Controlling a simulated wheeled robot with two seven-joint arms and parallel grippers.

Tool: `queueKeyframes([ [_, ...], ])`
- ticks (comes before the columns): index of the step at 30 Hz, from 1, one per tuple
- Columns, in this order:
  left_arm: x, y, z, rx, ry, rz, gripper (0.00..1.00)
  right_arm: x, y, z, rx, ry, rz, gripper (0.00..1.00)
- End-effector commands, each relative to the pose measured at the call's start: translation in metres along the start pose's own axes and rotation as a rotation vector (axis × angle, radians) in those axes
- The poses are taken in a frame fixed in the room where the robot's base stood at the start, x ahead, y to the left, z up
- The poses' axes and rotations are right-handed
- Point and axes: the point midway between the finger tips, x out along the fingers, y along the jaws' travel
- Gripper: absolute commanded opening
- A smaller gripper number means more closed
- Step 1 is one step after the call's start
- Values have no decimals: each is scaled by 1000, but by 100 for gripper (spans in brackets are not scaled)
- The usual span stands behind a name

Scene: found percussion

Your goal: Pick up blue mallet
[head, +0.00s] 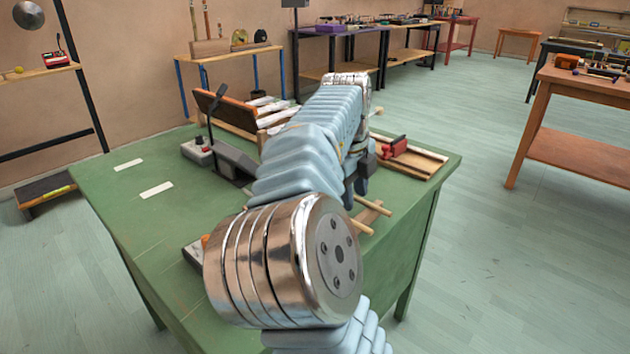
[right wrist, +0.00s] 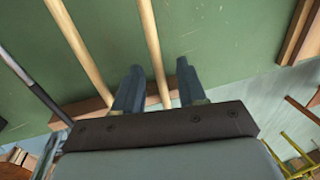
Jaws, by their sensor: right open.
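My right gripper (head: 362,190) is over the right part of the green table, with my arm hiding much of that area. In the right wrist view its two fingers (right wrist: 159,70) are apart. A pale wooden stick (right wrist: 150,35) runs between the fingers; I see no grip on it. A second pale stick (right wrist: 80,50) lies to the left of the fingers. In the head view two stick ends (head: 374,205) (head: 352,222) stick out to the right beneath the gripper. No blue mallet head shows, so I cannot tell which stick belongs to the blue mallet. My left gripper is not in view.
The sticks cross a brown wooden bar (head: 371,214) on the green table (head: 140,230). A tray (head: 418,165) with a red clamp-like object (head: 394,147) is behind the gripper. A grey pedal device (head: 230,158) stands at the left. The table's left part is mostly clear.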

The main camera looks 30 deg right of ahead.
Motion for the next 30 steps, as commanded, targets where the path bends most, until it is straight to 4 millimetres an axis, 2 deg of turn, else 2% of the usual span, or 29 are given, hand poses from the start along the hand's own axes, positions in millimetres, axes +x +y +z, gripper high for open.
queueKeyframes([
  [4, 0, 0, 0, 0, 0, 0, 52, 0, 0, 0, 0, 0, 0, 39],
  [12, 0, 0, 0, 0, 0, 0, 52, -1, 0, 0, 0, 0, 0, 0],
  [24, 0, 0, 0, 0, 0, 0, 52, -2, 0, 0, 0, 0, 0, 0],
  [30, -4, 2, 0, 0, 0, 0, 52, -18, -4, 1, -1, -2, -1, 0],
])
